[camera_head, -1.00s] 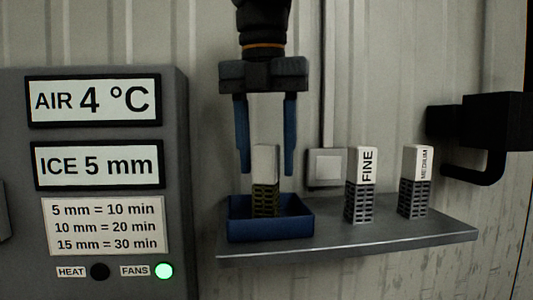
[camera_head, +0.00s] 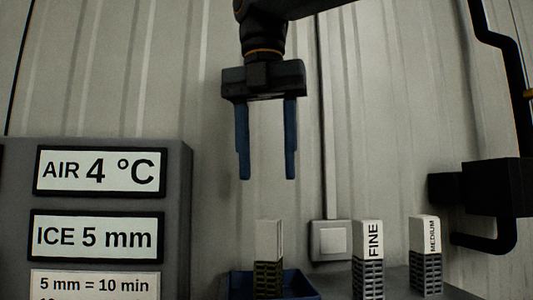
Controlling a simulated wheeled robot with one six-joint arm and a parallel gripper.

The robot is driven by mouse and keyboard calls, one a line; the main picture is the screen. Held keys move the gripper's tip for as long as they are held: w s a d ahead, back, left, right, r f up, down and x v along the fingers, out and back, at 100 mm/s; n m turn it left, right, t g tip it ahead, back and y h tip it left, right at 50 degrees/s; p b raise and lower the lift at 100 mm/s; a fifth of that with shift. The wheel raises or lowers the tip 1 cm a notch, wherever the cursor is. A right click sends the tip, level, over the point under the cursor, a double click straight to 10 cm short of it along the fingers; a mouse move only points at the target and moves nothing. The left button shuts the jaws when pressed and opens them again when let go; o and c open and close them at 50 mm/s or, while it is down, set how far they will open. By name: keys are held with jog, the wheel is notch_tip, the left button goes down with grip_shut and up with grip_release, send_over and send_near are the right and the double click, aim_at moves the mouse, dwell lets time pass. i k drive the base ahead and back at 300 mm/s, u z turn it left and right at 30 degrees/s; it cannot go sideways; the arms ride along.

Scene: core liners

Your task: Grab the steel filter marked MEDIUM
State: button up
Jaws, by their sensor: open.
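The filter marked MEDIUM (camera_head: 428,270) stands upright on the shelf at the lower right, with a white top and a dark grid body. The filter marked FINE (camera_head: 368,272) stands upright to its left. A third filter (camera_head: 268,275), with a white top and a dirty-looking grid, stands in the blue tray; no marking shows on it. My gripper (camera_head: 266,172) points down, open and empty, above the filter in the tray and apart from it. It is well left of and higher than the MEDIUM filter.
The blue tray (camera_head: 309,284) and grey shelf (camera_head: 402,285) are cut off by the bottom edge. A grey panel (camera_head: 180,205) with AIR and ICE displays stands at left. A black handle (camera_head: 480,190) juts out at right. A switch plate (camera_head: 331,241) is on the wall.

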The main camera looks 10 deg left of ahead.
aim_at(425, 262)
jog(key=k, duration=1)
